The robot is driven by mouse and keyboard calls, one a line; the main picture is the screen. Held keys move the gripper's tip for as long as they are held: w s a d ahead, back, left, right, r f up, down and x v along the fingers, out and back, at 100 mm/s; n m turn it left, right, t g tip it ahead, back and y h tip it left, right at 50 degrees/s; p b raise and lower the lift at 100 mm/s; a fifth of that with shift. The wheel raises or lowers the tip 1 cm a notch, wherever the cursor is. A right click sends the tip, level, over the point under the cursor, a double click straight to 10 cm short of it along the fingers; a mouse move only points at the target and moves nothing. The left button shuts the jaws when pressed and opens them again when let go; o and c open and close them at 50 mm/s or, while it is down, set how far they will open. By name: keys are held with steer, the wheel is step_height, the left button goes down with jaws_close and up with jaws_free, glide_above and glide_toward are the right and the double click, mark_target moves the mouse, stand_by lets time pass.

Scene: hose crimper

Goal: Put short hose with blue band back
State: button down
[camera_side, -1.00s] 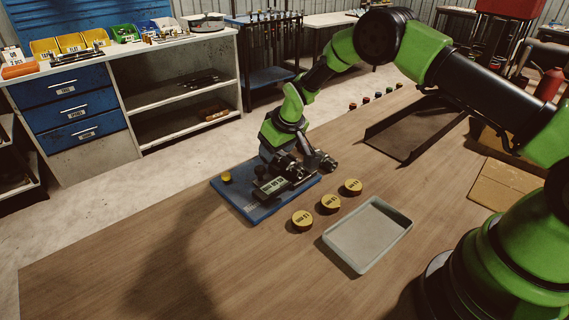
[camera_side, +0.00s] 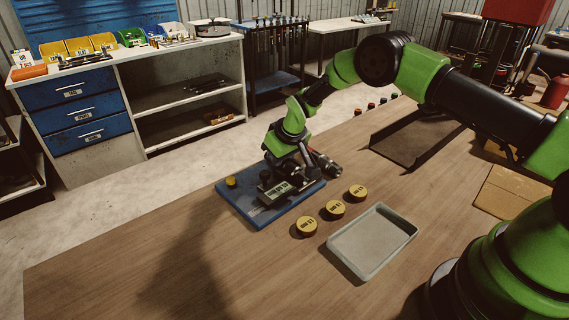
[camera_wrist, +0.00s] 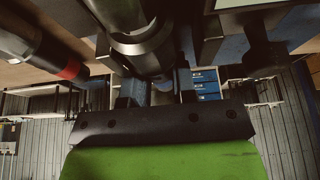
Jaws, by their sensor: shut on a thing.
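My gripper (camera_side: 287,163) is low over the crimper (camera_side: 276,192) on its blue base plate. In the wrist view its fingers (camera_wrist: 156,72) are shut on a dark round piece (camera_wrist: 122,14), which I take to be the short hose. Its blue band cannot be made out. In the side view the gripper and crimper hide most of the held piece. A dark cylinder (camera_side: 325,165) sticks out to the right of the gripper. In the wrist view a dark cylinder with a red ring (camera_wrist: 68,68) is at the left, apart from the fingers.
Several yellow-topped round dies (camera_side: 335,208) stand in front of the crimper. A pale empty tray (camera_side: 374,241) is right of them. A dark tray (camera_side: 408,143) lies farther back. Several small pieces with coloured ends (camera_side: 371,106) line the far table edge. The table's front left is clear.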

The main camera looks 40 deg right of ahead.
step_height(320, 180, up, 8)
steer(key=shift+f, duration=0.2)
steer(key=d+r, duration=0.2)
steer(key=m+h, duration=0.2)
steer(key=m, duration=0.3)
glide_above(326, 147)
steer(key=s, duration=0.1)
steer(key=f, duration=0.5)
steer(key=shift+s+a+f, duration=0.2)
steer(key=shift+a+f, duration=0.05)
steer(key=shift+f, duration=2.7)
steer(key=c, duration=0.9)
jaws_free()
steer(key=shift+f, duration=0.15)
